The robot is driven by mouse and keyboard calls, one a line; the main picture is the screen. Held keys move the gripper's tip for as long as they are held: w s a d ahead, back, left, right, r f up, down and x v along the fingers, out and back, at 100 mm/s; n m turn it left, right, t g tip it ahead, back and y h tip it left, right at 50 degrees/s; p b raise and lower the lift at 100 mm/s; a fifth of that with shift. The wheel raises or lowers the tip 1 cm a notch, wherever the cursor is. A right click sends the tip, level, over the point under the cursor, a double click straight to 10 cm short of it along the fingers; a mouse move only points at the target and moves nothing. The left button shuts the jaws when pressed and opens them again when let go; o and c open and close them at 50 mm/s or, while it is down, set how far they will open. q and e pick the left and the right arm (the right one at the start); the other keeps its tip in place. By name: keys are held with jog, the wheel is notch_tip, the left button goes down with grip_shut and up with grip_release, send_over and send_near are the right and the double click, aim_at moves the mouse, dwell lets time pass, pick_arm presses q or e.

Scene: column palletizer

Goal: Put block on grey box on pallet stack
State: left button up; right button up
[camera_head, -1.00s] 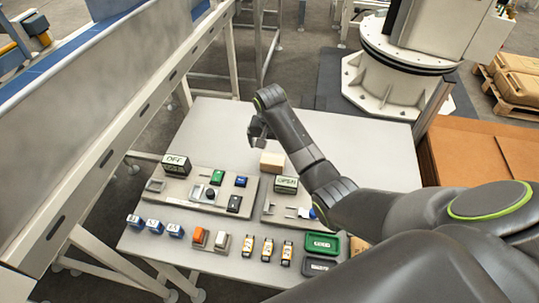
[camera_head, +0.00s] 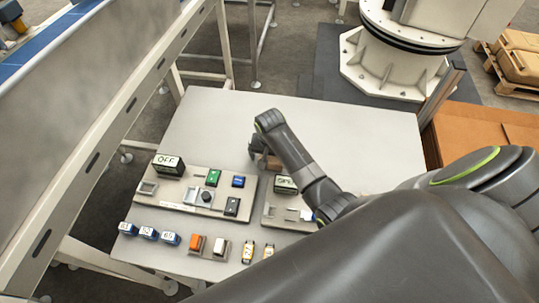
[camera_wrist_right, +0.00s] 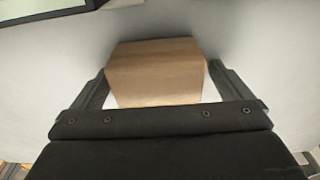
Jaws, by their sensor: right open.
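A light wooden block (camera_wrist_right: 155,72) fills the middle of the right wrist view, between the two fingers of my right gripper (camera_wrist_right: 158,88). The fingers are open, one on each side of the block. In the head view the right gripper (camera_head: 258,154) is down at the table, and the block (camera_head: 273,163) shows only partly beside the gripper and arm. I cannot tell whether the fingers touch it. A pallet (camera_head: 513,92) with tan boxes (camera_head: 523,64) stands at the far right. No grey box can be made out on it. My left gripper is out of view.
The grey table (camera_head: 215,125) is bare behind the gripper. Panels with an OFF sign (camera_head: 168,164) and a partly hidden sign (camera_head: 285,185) flank the block in front. Brown sheets (camera_head: 465,140) lie at right. A conveyor (camera_head: 95,100) runs along the left.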

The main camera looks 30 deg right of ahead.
jog(key=shift+s+a+r, duration=0.1)
jog(key=shift+s+r, duration=0.05)
jog(key=shift+s, duration=0.05)
jog(key=shift+s+a+r, duration=0.1)
jog(key=shift+s+r, duration=0.05)
jog(key=shift+s, duration=0.1)
jog(key=shift+c, duration=1.3)
jog(key=c, duration=0.8)
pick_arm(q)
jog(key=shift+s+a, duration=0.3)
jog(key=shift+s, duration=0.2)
pick_arm(e)
jog(key=shift+c, duration=0.2)
